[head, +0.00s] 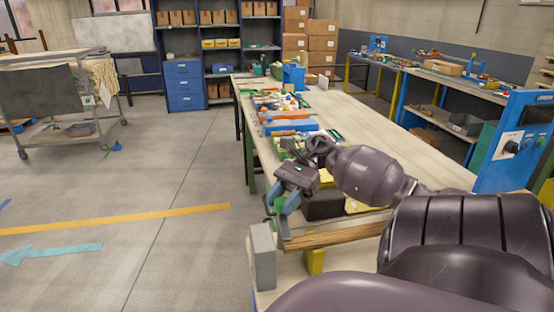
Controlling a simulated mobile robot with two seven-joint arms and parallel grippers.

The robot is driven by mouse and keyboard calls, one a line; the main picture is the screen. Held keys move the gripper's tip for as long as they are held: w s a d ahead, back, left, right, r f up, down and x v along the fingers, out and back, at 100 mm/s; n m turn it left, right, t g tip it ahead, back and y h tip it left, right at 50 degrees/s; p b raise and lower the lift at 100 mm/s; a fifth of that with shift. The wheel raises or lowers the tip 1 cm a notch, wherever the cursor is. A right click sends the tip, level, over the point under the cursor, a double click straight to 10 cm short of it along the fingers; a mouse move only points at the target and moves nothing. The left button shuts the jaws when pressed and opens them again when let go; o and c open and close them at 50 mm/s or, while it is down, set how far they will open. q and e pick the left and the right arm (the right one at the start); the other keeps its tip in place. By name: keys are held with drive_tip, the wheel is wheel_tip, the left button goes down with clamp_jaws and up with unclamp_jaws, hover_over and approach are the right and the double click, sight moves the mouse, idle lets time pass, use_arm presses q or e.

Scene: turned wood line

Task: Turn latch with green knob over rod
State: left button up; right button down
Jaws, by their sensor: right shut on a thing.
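My right gripper (281,206) is low over the near left end of the workbench, with its fingers pointing down. It is shut on the green knob (279,203), which shows only in part between the fingers. The dark latch arm (284,231) shows as a thin strip below the knob, at the left end of the wooden rod; whether it lies across the rod is hard to tell. The rod (337,236) lies level, and its right part is hidden behind my own arm. My left gripper is not in view.
A grey upright block (263,255) stands at the bench's left edge, and a yellow support (315,261) is under the rod. A dark box (323,205) sits close behind the gripper. Several coloured parts crowd the bench's left side farther back. The bench top (365,120) is clear farther right.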

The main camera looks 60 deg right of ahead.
drive_tip(key=shift+n+g+b, duration=0.4)
drive_tip(key=shift+n+g, duration=0.3)
drive_tip(key=shift+g, duration=0.1)
drive_tip(key=c, duration=0.7)
unclamp_jaws()
drive_tip(key=v, duration=1)
drive_tip(key=shift+d+b, duration=0.3)
drive_tip(key=shift+d, duration=0.15)
